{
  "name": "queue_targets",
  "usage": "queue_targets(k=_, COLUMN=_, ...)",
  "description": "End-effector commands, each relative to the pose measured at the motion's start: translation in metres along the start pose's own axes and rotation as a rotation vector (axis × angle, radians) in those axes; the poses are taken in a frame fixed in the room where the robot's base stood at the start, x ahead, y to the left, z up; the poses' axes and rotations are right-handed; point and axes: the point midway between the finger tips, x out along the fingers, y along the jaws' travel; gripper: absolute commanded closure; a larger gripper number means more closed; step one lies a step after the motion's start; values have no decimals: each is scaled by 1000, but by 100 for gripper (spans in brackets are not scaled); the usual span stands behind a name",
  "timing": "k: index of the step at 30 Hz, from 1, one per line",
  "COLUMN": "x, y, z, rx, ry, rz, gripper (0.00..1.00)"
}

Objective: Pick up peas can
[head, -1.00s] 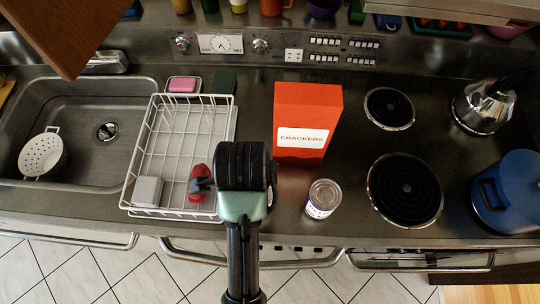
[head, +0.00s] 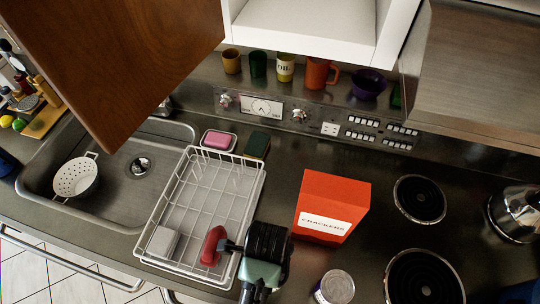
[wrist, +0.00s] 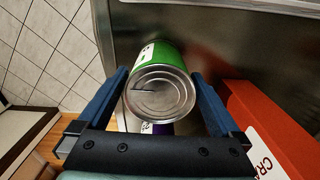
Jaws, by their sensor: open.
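In the head view, a metal-topped can (head: 336,287) with a pale, purple-marked label stands on the counter in front of the crackers box, cut by the lower edge. The wrist view shows a can with a green and white label (wrist: 163,85), its round metal end toward the camera. I cannot read its name or tell for sure that both views show the same can. My gripper (wrist: 160,76) is open, with blue fingers on either side of this can; I cannot tell if they touch it. In the head view my arm's end hides its fingers.
A red crackers box (head: 332,205) stands behind the can and shows close at the right in the wrist view. A white wire rack (head: 195,205) holds a red item (head: 212,246) and a grey block. Coil burners (head: 420,200) lie right. A wooden door (head: 110,60) hangs upper left.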

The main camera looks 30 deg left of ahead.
Motion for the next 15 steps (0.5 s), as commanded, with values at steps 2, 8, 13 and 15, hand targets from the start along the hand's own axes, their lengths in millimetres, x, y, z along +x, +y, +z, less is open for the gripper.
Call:
queue_targets(k=2, x=8, y=2, z=-2, rx=2, ry=0, rz=5, gripper=0)
queue_targets(k=8, x=35, y=1, z=-5, rx=1, ry=0, rz=3, gripper=0)
queue_targets(k=13, x=46, y=1, z=-4, rx=1, ry=0, rz=1, gripper=0)
queue_targets(k=15, x=47, y=0, z=-4, rx=1, ry=-1, rz=-1, gripper=0)
